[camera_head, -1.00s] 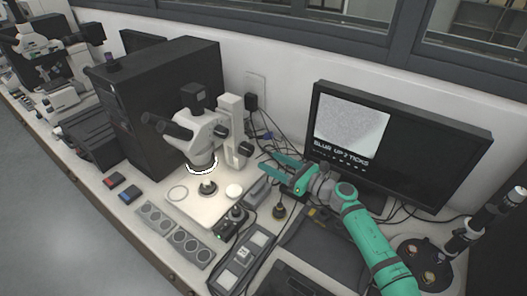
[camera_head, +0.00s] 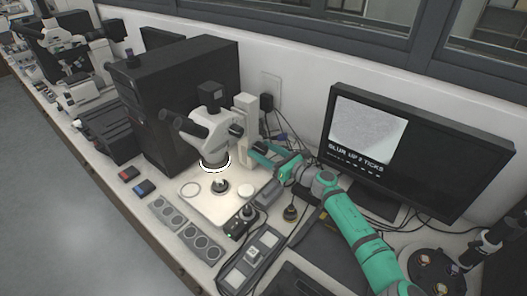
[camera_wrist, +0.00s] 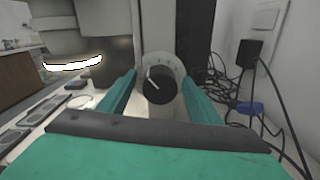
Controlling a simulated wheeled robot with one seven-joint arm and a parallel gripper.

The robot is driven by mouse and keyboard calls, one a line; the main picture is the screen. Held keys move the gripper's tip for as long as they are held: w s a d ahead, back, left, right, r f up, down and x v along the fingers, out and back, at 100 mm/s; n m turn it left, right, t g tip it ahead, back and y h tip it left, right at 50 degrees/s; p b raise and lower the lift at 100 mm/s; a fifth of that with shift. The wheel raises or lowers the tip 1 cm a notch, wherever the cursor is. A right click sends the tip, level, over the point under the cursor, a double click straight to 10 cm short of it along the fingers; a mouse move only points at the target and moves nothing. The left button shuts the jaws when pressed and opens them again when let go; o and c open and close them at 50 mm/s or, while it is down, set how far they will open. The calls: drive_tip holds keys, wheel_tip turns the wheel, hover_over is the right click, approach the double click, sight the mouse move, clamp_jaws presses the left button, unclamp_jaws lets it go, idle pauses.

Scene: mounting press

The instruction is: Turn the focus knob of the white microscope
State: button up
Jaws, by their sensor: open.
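The white microscope (camera_head: 215,145) stands on its pale base at the middle of the bench, with a lit ring under its head. Its focus knob (camera_wrist: 160,87) is black with a white pointer line, in front of a pale marked dial (camera_wrist: 164,66) in the wrist view. My gripper (camera_head: 258,154) is at the right side of the microscope column. In the wrist view my open green fingers (camera_wrist: 158,88) stand on either side of the knob, with visible gaps. Whether the fingertips reach past the knob's face is hard to tell.
A monitor (camera_head: 410,150) with a grey picture and text about blur and ticks stands right of the microscope. A black computer case (camera_head: 180,95) stands behind to the left. Cables (camera_wrist: 245,90) and a wall plug (camera_wrist: 233,62) lie right of the knob.

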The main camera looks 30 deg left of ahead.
drive_tip(key=shift+c, duration=0.4)
drive_tip(key=c, duration=1)
drive_tip(key=shift+m, duration=0.3)
drive_tip(key=shift+m, duration=0.9)
drive_tip(key=o, duration=1.1)
